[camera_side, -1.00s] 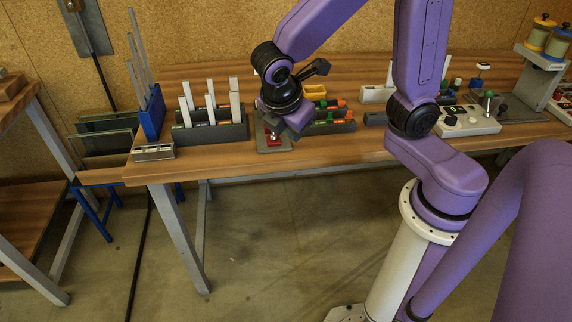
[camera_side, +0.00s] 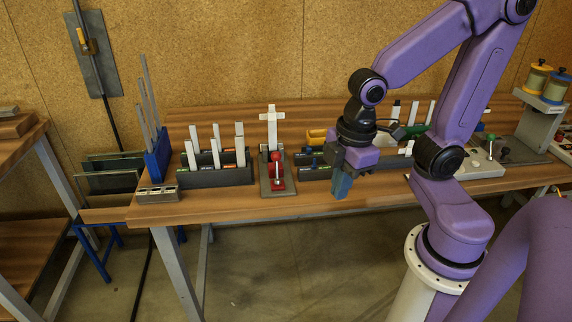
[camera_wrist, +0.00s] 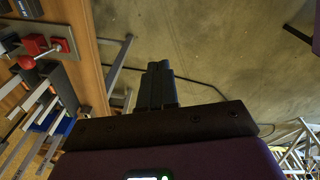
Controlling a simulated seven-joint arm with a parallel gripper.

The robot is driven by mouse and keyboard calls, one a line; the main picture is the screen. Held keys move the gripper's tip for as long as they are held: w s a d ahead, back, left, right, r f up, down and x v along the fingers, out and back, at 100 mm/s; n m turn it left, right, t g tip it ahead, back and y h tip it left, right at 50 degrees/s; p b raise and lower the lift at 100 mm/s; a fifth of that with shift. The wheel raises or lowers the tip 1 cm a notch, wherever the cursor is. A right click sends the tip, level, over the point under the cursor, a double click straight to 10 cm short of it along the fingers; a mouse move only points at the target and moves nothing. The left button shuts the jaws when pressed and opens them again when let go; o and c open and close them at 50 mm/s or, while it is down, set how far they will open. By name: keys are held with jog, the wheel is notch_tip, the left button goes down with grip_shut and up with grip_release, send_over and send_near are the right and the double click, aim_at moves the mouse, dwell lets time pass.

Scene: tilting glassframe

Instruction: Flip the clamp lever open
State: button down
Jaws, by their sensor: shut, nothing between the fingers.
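The clamp is a red toggle clamp (camera_side: 275,170) on a grey plate near the front edge of the bench. The clamp also shows at the upper left of the wrist view (camera_wrist: 38,48). My gripper (camera_side: 341,190) is to the right of the clamp, pointing down near the bench's front edge and clear of the clamp. In the wrist view my gripper's fingers (camera_wrist: 157,75) are together, with nothing visible between them.
Grey racks with white plates (camera_side: 215,160) stand left of the clamp. A blue stand with tall strips (camera_side: 156,150) is at the bench's left end. Floor shows in front.

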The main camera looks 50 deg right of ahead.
jog(key=w+d+t, duration=0.2)
jog(key=w+d, duration=0.2)
jog(key=w, duration=0.5)
jog(key=n+t+h, duration=0.1)
jog(key=n, duration=0.1)
send_over(277, 166)
jog(key=s, duration=0.3)
notch_tip(277, 166, down, 9)
jog(key=shift+w, duration=0.15)
jog(key=shift+d+r, duration=0.15)
jog(key=shift+w+d, duration=0.65)
jog(key=shift+s, duration=0.1)
